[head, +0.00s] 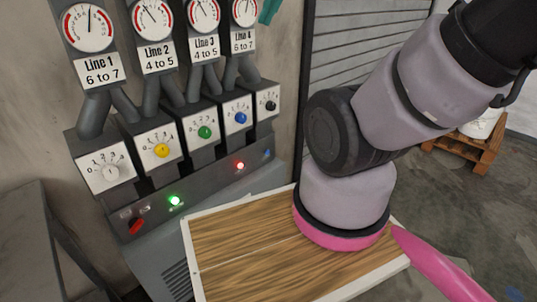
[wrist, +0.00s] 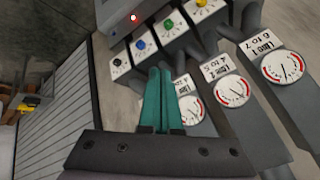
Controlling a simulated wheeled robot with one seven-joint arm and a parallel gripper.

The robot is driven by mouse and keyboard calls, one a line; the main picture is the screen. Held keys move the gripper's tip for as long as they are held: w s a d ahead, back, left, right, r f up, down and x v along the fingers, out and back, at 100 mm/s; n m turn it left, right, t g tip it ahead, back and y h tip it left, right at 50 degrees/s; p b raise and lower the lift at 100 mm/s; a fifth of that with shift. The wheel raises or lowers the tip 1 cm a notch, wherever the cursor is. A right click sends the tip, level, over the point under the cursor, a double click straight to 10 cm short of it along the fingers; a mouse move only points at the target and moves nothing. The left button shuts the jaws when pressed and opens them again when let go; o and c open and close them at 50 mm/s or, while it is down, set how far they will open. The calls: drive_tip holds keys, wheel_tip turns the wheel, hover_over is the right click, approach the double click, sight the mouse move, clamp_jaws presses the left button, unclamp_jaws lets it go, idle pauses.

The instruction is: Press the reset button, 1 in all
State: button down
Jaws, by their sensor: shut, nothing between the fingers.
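The grey control panel (head: 205,186) carries a lit green lamp (head: 175,200), a lit red lamp (head: 240,165), a red switch or knob (head: 136,226) at its left end and a small blue part (head: 267,153) at its right end. The blue part may be the reset button; I can read no label on it. The red lamp also shows in the wrist view (wrist: 133,17). My gripper's teal fingers (wrist: 160,72) are shut and empty, in front of the dials and gauges. In the head view only a teal bit of my gripper (head: 268,11) shows at the top edge, above and apart from the panel.
Above the panel are dials with white, yellow (head: 162,150), green, blue and black knobs, and gauges labelled Line 1 (head: 88,27) to Line 4. A wooden board (head: 240,250) lies in front. A shutter (head: 355,50) and a pallet (head: 470,150) stand at right.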

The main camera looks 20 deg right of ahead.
drive_tip(key=w+d+f+m+g+h, duration=0.1)
drive_tip(key=w+d+f, duration=0.35)
drive_tip(key=w, duration=0.25)
drive_tip(key=w+d+f+m+h, duration=0.1)
drive_tip(key=w+d+f+m, duration=0.15)
drive_tip(key=w+f, duration=0.35)
drive_tip(key=w+d+f+m+g+h, duration=0.1)
drive_tip(key=w+d+f, duration=0.25)
drive_tip(key=w, duration=0.45)
drive_tip(key=w+d+f+m, duration=0.1)
drive_tip(key=w+d+f, duration=0.15)
drive_tip(key=f, duration=0.25)
drive_tip(key=w+d+f+m+y, duration=0.1)
drive_tip(key=w+d+f, duration=0.15)
drive_tip(key=f, duration=0.35)
drive_tip(key=w+d+f+m, duration=0.1)
drive_tip(key=w+d+f, duration=0.15)
drive_tip(key=f, duration=0.25)
drive_tip(key=m+t+y, duration=0.1)
drive_tip(key=m+t, duration=0.3)
drive_tip(key=m, duration=0.6)
approach(267, 152)
drive_tip(key=s+d+f, duration=0.4)
drive_tip(key=s+f, duration=0.1)
drive_tip(key=f, duration=0.2)
drive_tip(key=shift+a+r, duration=0.1)
drive_tip(key=shift+r, duration=0.1)
